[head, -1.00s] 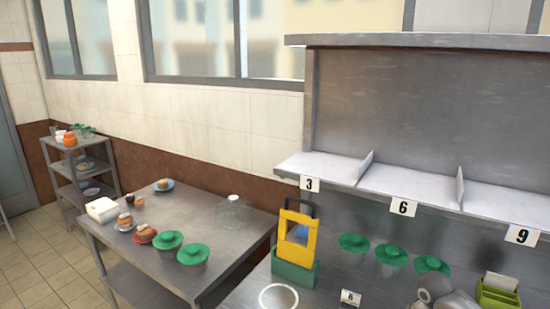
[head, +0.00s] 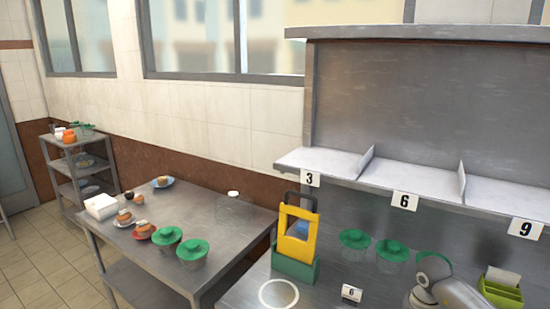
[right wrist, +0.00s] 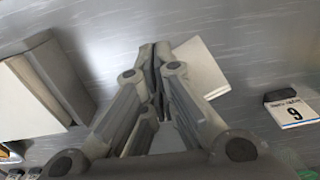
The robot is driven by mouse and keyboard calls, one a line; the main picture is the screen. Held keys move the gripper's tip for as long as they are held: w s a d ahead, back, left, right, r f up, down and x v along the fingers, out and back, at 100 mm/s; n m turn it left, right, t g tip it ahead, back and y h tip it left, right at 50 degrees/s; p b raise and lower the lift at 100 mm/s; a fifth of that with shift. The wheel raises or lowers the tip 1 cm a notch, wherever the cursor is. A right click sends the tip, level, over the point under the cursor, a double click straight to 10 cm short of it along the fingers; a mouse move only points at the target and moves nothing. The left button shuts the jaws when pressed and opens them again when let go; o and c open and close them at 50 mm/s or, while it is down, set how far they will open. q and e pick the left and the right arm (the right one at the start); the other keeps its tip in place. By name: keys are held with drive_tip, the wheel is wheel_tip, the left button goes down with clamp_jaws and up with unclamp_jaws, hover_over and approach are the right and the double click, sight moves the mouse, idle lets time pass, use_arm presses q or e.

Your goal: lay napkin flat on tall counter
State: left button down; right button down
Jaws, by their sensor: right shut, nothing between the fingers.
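A white sheet, which looks like the napkin (right wrist: 203,68), shows just beyond my right gripper's fingertips in the right wrist view. It seems to lie on the grey steel surface; its near part is hidden behind the fingers. My right gripper (right wrist: 156,58) is shut and empty, with its tips close to the sheet; I cannot tell whether they touch. In the head view my right arm stands over the right counter (head: 328,278), and the sheet is not visible there. My left gripper is not in view.
A green holder with white paper (head: 502,285) stands right of my arm. A small number sign (head: 351,293), lidded green bowls (head: 355,240) and a yellow-green caddy (head: 296,240) stand on the counter. A numbered shelf (head: 405,185) overhangs it. A lower table (head: 200,215) holds dishes.

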drive_tip(key=shift+w+d+f+b, duration=0.1)
drive_tip(key=shift+w+d+b, duration=0.1)
drive_tip(key=shift+w+b, duration=0.85)
drive_tip(key=shift+w+d+b, duration=0.15)
drive_tip(key=shift+w+b, duration=0.8)
drive_tip(key=shift+w, duration=0.1)
drive_tip(key=shift+w+d+b, duration=0.1)
drive_tip(key=shift+w+b, duration=0.35)
drive_tip(key=shift+w, duration=0.1)
drive_tip(key=shift+r, duration=0.25)
wheel_tip(320, 180, up, 8)
drive_tip(key=p, duration=0.4)
drive_tip(key=shift+f, duration=0.1)
